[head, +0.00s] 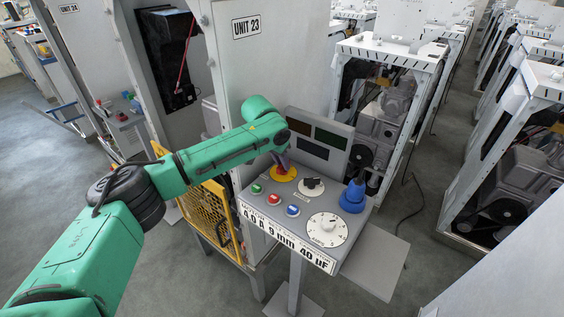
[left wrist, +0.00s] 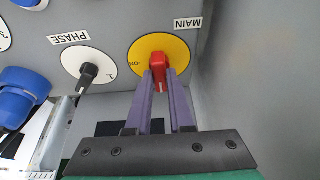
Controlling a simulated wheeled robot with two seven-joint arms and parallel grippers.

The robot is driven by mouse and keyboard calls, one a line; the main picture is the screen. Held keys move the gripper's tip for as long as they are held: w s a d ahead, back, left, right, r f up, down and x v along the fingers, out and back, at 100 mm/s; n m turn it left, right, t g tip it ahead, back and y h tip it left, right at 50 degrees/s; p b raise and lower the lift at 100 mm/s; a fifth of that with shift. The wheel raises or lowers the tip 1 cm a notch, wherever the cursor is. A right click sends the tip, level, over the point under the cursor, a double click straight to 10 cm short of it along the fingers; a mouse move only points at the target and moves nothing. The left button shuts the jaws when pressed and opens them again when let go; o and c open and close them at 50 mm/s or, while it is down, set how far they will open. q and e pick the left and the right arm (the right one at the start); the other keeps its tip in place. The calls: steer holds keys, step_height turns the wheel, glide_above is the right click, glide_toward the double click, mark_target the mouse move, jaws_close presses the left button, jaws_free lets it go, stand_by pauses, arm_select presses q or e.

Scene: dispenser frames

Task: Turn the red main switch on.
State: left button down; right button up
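The red main switch (left wrist: 159,66) sits on a round yellow plate (left wrist: 142,49) beside a MAIN label in the left wrist view. An ON mark is on the plate's left side there; the handle's white line points down in the picture, not at ON. My left gripper (left wrist: 160,75) has its two purple fingers on either side of the red handle, filling the gap and seeming to touch it. In the head view the yellow plate (head: 285,178) is at the panel's back left, and my left gripper (head: 283,160) hides most of the switch. My right gripper is not in view.
The grey panel (head: 333,262) also bears a black PHASE knob (head: 312,184), a blue knob (head: 353,194), a white dial (head: 326,229) and green, red and blue buttons. A cabinet door marked UNIT 23 (head: 246,24) stands behind. A yellow mesh guard (head: 207,215) is left of the panel.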

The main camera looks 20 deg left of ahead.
arm_select(q)
steer(key=m+p, duration=0.2)
steer(key=p, duration=0.1)
steer(key=shift+r+h+p, duration=0.3)
steer(key=shift+r+h, duration=0.05)
steer(key=shift+h, duration=0.05)
steer(key=shift+f+m+g, duration=0.15)
steer(key=shift+m+g, duration=0.15)
steer(key=shift+m, duration=0.3)
steer(key=shift+w+f+m+h, duration=0.15)
steer(key=shift+m+h, duration=0.25)
steer(key=shift+m, duration=0.2)
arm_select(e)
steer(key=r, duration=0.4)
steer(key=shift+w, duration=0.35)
arm_select(q)
steer(key=c, duration=0.8)
jaws_free()
steer(key=shift+f, duration=0.1)
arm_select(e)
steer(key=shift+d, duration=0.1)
arm_select(q)
step_height(320, 180, up, 20)
steer(key=b, duration=0.3)
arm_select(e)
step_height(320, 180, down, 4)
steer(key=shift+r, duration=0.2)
